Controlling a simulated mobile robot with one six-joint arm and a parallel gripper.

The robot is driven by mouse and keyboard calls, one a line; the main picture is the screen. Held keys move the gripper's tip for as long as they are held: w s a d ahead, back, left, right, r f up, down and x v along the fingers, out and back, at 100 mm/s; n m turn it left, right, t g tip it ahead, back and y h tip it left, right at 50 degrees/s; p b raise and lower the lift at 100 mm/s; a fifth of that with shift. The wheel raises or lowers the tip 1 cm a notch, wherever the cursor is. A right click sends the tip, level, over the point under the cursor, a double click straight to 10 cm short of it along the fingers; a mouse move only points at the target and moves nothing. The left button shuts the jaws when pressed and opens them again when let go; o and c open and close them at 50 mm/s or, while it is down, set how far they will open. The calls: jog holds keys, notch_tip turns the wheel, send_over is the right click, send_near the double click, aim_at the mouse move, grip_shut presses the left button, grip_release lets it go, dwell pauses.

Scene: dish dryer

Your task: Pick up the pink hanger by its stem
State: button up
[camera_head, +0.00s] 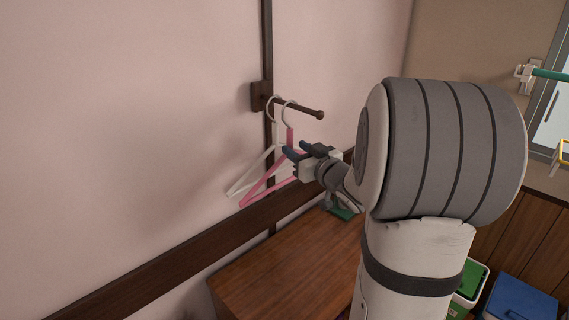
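The pink hanger (257,190) hangs by its pale hook from a dark wooden peg (300,107). Its short pink stem (290,137) shows just below the hook. The gripper body and fingers hide part of the hanger's right side.
A white hanger (243,178) hangs close behind and to the left on the same peg. The pink wall (130,110) is close behind the hangers. A wooden cabinet top (285,265) lies below. A blue-lidded bin (520,300) stands at lower right.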

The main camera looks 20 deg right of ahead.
aim_at(292, 144)
jog(key=w, duration=0.2)
jog(key=w+p, duration=0.1)
jog(key=shift+w+a+r, duration=0.25)
jog(key=shift+w+a, duration=0.1)
jog(key=shift+w, duration=0.05)
jog(key=shift+s, duration=0.1)
grip_shut()
